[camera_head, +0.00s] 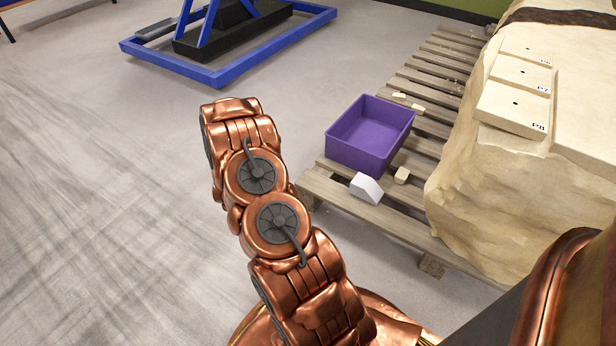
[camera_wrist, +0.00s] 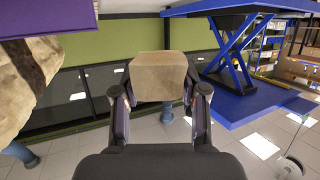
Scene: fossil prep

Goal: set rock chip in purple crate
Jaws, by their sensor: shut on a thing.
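The purple crate (camera_head: 372,153) sits open and upright on the wooden pallet in the head view, and its floor looks bare. In the wrist view a purple edge (camera_wrist: 45,18), likely the crate, shows at the upper left. My gripper (camera_wrist: 161,92) is shut on a tan, blocky rock chip (camera_wrist: 159,72), one finger on each side. The chip is apart from the purple edge. In the head view my arm hides the gripper and the held chip.
A white block (camera_head: 367,189) and a small tan chip (camera_head: 402,175) lie on the pallet (camera_head: 350,205) in front of the crate. More small chips (camera_head: 418,107) lie behind it. A large pale rock (camera_head: 475,180) stands to its right. A blue lift frame (camera_head: 210,75) stands at the back; the floor at left is clear.

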